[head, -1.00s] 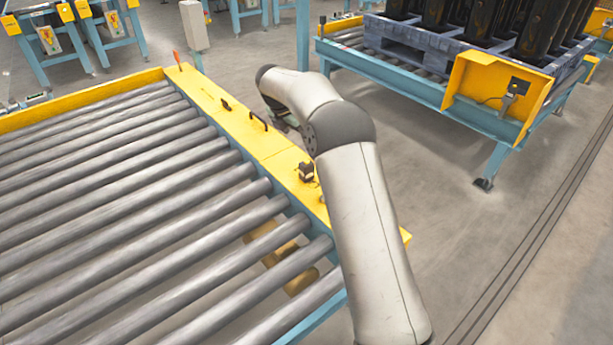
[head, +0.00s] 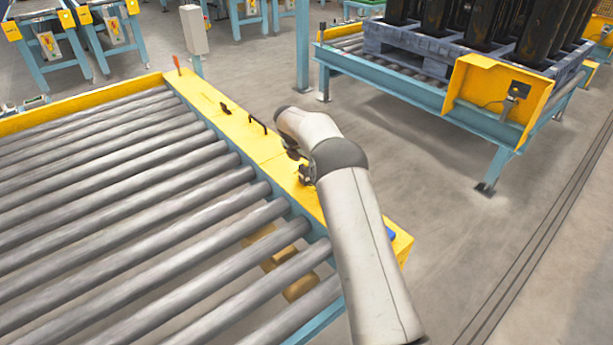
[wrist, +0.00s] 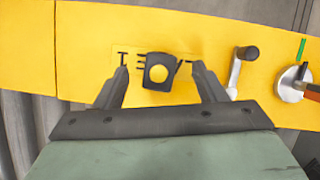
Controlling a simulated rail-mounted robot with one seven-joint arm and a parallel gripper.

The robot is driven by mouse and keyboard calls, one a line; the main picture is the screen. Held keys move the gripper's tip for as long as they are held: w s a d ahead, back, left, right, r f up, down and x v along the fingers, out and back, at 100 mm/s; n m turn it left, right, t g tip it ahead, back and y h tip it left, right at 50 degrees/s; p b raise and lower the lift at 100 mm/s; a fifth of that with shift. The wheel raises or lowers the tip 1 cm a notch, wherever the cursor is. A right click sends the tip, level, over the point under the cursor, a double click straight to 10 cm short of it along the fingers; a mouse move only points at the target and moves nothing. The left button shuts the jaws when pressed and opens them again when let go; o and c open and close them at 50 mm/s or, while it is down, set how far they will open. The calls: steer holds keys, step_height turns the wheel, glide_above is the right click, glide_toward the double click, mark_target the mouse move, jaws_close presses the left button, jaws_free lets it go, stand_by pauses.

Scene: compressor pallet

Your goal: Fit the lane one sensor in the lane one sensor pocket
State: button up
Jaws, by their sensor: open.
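In the wrist view my gripper (wrist: 159,67) is open, with one finger on each side of a small dark block (wrist: 148,73). The block has a round opening showing yellow and sits over dark lettering on the yellow rail top. A gap shows between it and each finger. I cannot tell whether it is the lane one sensor or its pocket. In the head view a small dark fitting (head: 305,174) stands on the yellow rail (head: 268,150) beside my arm. My arm hides the gripper there. No sensor is seen held between the fingers.
In the wrist view a crank handle (wrist: 238,70) and a round grey base (wrist: 290,84) with an orange-red lever stand right of the fingers. In the head view, a black handle (head: 258,123) is farther along the rail, and a blue piece (head: 390,234) lies near its front end. Rollers (head: 120,190) fill the left.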

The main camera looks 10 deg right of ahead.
steer(key=shift+x, duration=1.15)
steer(key=c, duration=1.2)
steer(key=shift+r, duration=0.1)
steer(key=shift+c, duration=0.3)
